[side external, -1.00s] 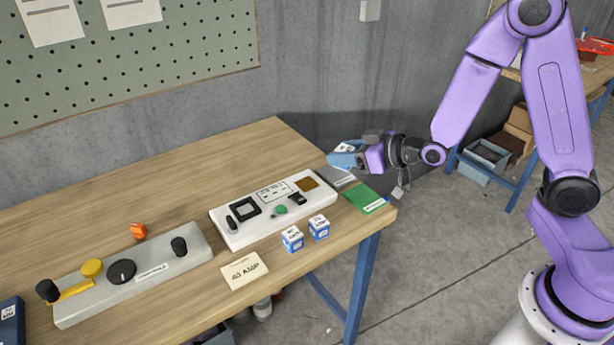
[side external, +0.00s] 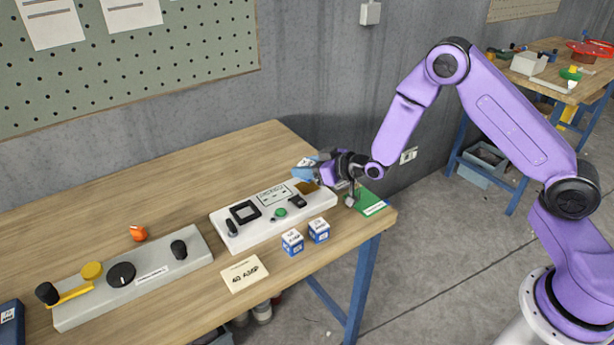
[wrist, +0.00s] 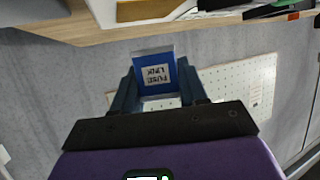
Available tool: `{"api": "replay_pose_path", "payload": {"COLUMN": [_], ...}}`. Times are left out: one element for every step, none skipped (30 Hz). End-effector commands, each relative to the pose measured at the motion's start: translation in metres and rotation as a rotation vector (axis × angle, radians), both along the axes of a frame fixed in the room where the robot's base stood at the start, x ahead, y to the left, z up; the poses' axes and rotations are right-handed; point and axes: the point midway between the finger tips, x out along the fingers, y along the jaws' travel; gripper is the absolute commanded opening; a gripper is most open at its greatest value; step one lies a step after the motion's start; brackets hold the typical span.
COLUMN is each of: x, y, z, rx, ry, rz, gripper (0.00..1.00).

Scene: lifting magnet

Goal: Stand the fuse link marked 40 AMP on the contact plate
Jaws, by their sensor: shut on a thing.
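My gripper (side external: 314,172) is shut on a blue fuse link (wrist: 156,72) with a white label, held between the fingers in the wrist view. The label looks like "FUSE LINK"; I cannot read a rating. In the side view the held fuse link (side external: 305,162) shows only in part, above the far right end of the white panel (side external: 250,236). The gold contact plate (side external: 308,187) is on that end, just below my gripper and partly hidden; it also shows at the top of the wrist view (wrist: 145,10). Two blue-and-white fuse links (side external: 292,242) (side external: 319,230) stand in front of the panel.
A green mat (side external: 370,203) lies at the right corner. A grey control box (side external: 140,280) with knobs and an orange object (side external: 138,233) are at left. The back of the table is clear.

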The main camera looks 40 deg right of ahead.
Motion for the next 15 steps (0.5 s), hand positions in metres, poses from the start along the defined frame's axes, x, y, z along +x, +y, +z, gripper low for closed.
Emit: {"api": "replay_pose_path", "payload": {"x": [0.000, -0.001, -0.001, -0.001, -0.001, -0.001, -0.001, -0.001, -0.001, -0.001, -0.001, -0.001, -0.001, -0.001, -0.001], "y": [0.000, 0.000, 0.000, 0.000, 0.000, 0.000, 0.000, 0.000, 0.000, 0.000, 0.000, 0.000, 0.000, 0.000, 0.000], "z": [-0.008, -0.012, -0.017, -0.020, -0.023, -0.026, -0.027, -0.028, -0.029, -0.029, -0.029, -0.029, -0.028, -0.028, -0.028], "rx": [-0.002, -0.002, -0.002, -0.001, -0.001, -0.001, 0.000, 0.000, 0.000, 0.000, 0.000, 0.000, 0.000, 0.000, 0.000], "ry": [0.004, 0.004, 0.004, 0.002, 0.002, 0.002, 0.001, 0.000, 0.000, -0.001, -0.001, -0.001, -0.001, -0.001, -0.001], "rz": [0.000, 0.000, 0.000, 0.000, 0.000, 0.000, 0.000, 0.000, 0.000, 0.000, 0.000, 0.000, 0.000, 0.000, 0.000], "gripper": [0.09, 0.09, 0.09, 0.09, 0.09, 0.09, 0.09, 0.09, 0.09, 0.09, 0.09, 0.09, 0.09, 0.09, 0.09]}}
